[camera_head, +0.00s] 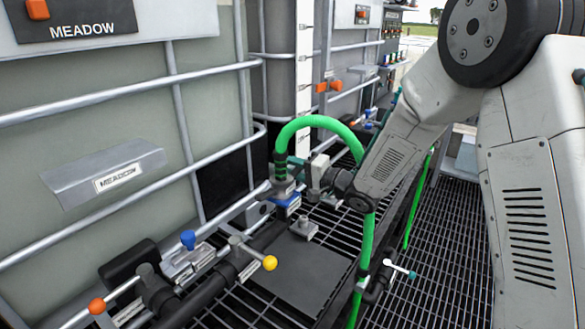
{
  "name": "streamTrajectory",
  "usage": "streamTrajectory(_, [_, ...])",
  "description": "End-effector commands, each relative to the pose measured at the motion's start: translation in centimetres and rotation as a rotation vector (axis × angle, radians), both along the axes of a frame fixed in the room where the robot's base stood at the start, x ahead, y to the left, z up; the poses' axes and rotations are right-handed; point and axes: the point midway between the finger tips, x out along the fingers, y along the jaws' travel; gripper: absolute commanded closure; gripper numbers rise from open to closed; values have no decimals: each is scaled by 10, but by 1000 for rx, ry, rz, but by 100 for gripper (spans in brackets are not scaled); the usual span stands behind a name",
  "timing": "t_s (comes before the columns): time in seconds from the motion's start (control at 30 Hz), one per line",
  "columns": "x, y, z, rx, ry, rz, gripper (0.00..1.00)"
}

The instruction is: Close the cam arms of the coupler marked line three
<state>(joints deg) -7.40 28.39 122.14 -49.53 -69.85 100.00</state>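A green hose (315,122) arches up and comes down at the left into a coupler (281,185) beside a tote's lower front corner. The coupler has a grey body with a blue part (289,202) under it. No line-three marking is legible, and I cannot make out its cam arms. My gripper (303,172) is just right of the coupler, reaching in from the right under the hose arch. It is close to or touching the coupler; I cannot tell which. Its fingertips are too small and partly hidden to show their opening.
A MEADOW tote (85,150) with metal cage bars fills the left. Pipes with orange (97,306), blue (188,239) and yellow (270,263) knobs stand at front left. A white-handled valve (400,268) is right of the hose's lower run. Grating (440,250) at right is mostly clear.

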Motion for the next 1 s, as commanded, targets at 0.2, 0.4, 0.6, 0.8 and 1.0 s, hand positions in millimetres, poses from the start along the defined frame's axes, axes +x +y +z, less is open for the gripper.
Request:
streamTrajectory(0.2, [0, 0, 0, 0, 0, 0, 100])
streamTrajectory(0.4, [0, -1, 0, -2, -3, 0, 100])
streamTrajectory(0.6, [0, -1, 2, -28, -37, -1, 100])
streamTrajectory(0.8, [-2, 1, 7, -96, -129, 0, 100])
streamTrajectory(1.0, [-4, 3, 14, -202, -270, 0, 100])
